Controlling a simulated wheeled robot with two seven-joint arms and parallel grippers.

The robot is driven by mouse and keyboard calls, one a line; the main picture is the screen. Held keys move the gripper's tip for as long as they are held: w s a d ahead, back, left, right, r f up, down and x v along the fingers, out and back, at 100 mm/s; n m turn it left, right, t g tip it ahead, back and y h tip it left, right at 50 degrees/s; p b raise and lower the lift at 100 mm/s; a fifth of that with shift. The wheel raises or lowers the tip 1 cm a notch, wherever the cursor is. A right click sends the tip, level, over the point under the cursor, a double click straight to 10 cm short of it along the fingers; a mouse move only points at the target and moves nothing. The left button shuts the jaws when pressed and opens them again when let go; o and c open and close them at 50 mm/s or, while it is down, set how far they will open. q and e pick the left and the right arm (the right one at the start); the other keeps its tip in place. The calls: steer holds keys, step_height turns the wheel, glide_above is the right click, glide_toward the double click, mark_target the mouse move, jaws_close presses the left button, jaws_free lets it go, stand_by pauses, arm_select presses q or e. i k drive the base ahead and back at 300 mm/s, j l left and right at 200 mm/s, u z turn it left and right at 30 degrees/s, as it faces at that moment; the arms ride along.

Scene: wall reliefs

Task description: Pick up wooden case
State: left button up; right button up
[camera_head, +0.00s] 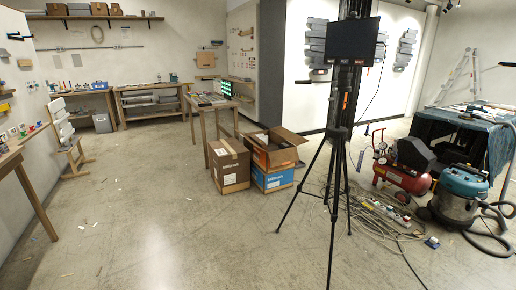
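Several small brown boxes, wooden-looking, stand on the high wall shelf at the far upper left. One brown box (56,9) is at the left and another brown box (99,8) is farther right. A light brown, box-like piece (205,60) is on the back wall near the middle. These are too small and distant for me to tell which, if any, is the wooden case. Neither of my grippers is in view.
A cardboard box (229,166) and an open box (274,146) stand mid-floor. A tripod (337,180) stands right of them. A red compressor (404,172), a vacuum (463,195) and loose cables crowd the right. A workbench (150,100) lines the back. The left-centre floor is mostly clear.

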mark_target(254, 138)
steer(key=i+u, duration=0.1)
steer(key=u, duration=0.35)
steer(key=l+u, duration=0.15)
steer(key=u, duration=0.35)
steer(key=i+l+u, duration=0.1)
steer(key=u, duration=0.35)
steer(key=l+u, duration=0.15)
steer(key=u, duration=0.3)
steer(key=i+l+u, duration=0.1)
steer(key=l+u, duration=0.3)
steer(key=l, duration=0.2)
steer(key=l+u, duration=0.45)
steer(key=l, duration=0.15)
steer(key=l+u, duration=0.4)
steer(key=l, duration=0.25)
steer(key=i+l+u, duration=0.25)
steer(key=l, duration=1.45)
steer(key=l+u, duration=0.25)
steer(key=l, duration=1.5)
